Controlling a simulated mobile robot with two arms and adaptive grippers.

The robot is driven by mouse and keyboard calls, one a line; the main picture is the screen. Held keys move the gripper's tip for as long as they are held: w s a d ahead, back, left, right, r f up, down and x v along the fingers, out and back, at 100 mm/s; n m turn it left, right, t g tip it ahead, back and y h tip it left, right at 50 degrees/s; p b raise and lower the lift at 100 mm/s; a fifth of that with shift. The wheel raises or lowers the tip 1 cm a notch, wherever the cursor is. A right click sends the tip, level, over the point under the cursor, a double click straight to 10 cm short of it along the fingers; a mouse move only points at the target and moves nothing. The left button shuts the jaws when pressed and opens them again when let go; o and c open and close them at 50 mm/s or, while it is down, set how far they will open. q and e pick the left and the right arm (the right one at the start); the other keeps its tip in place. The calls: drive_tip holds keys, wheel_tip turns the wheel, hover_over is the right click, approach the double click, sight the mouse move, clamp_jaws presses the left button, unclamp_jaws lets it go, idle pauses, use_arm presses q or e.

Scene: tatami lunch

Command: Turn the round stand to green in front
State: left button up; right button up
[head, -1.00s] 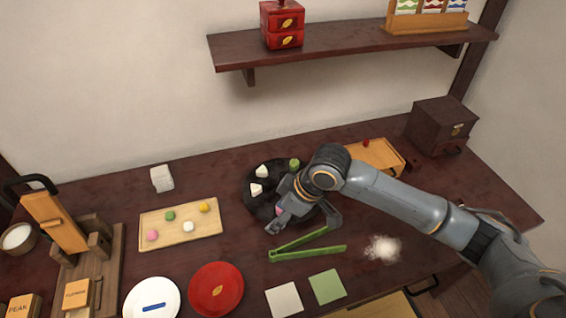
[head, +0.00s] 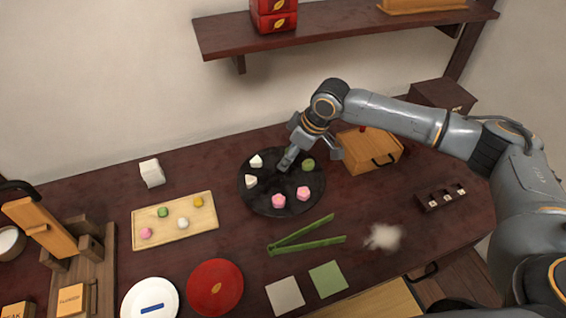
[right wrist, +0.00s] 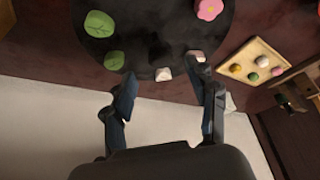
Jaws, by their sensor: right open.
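The round stand (head: 268,206) is a black disc on the dark table. In the head view two pink sweets (head: 278,200) (head: 303,193) sit toward its front, white sweets (head: 251,181) at its left and a green sweet (head: 308,165) at its right back. The right wrist view shows two green sweets (right wrist: 99,24) (right wrist: 114,60); one seems hidden by my gripper in the head view. My right gripper (head: 308,154) is open at the stand's back edge, fingers pointing down. In the wrist view a white sweet (right wrist: 164,74) shows between its fingers; contact is unclear. My left gripper is out of view.
A wooden tray (head: 205,225) of sweets lies left of the stand, and green tongs (head: 305,240) lie in front. A wooden drawer box (head: 365,155) stands close behind right. A red plate (head: 214,288) and white powder (head: 383,237) are nearer the front.

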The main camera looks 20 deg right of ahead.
sight(281, 173)
drive_tip(key=shift+x, duration=2.75)
clamp_jaws()
